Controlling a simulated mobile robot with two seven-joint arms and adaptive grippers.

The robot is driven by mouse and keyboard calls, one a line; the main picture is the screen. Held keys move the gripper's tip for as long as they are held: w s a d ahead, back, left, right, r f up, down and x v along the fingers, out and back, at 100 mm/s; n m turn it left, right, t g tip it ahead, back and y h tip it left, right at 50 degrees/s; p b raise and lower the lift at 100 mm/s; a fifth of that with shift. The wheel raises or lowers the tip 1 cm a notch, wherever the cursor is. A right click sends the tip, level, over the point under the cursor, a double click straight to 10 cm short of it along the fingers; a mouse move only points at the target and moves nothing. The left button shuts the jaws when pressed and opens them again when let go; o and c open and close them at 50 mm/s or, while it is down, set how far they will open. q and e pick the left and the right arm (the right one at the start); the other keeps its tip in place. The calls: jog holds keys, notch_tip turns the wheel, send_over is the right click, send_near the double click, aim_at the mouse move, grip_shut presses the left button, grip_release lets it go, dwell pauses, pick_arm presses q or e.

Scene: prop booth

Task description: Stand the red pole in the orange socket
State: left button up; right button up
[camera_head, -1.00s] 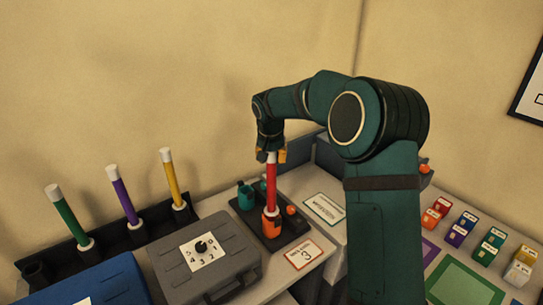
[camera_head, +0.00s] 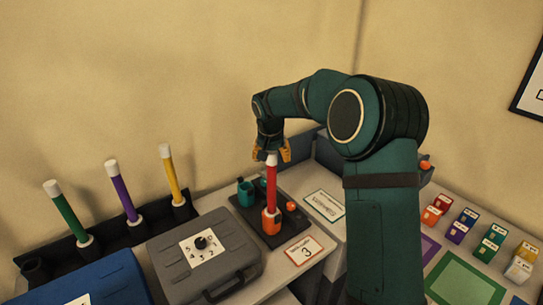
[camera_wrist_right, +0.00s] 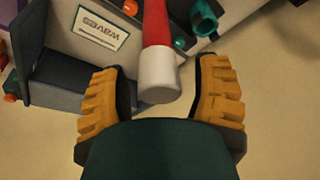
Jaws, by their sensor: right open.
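The red pole (camera_head: 271,190) with a white top stands upright, its lower end in the orange socket (camera_head: 271,222) on a dark base plate. My right gripper (camera_head: 271,155) is above the pole, its yellow fingers spread on either side of the white tip. In the right wrist view the open fingers (camera_wrist_right: 163,95) have clear gaps to the white tip (camera_wrist_right: 158,75), and the pole touches neither. The socket is outside the wrist view. My left gripper is not in view.
A teal socket (camera_head: 246,194) stands beside the orange one. A grey case (camera_head: 205,257) with a dial is at the left. Green, purple (camera_head: 124,192) and yellow poles stand in a rack behind. Small coloured blocks (camera_head: 490,243) sit at the right.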

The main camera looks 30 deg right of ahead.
jog(key=v, duration=1.2)
dwell(0.5)
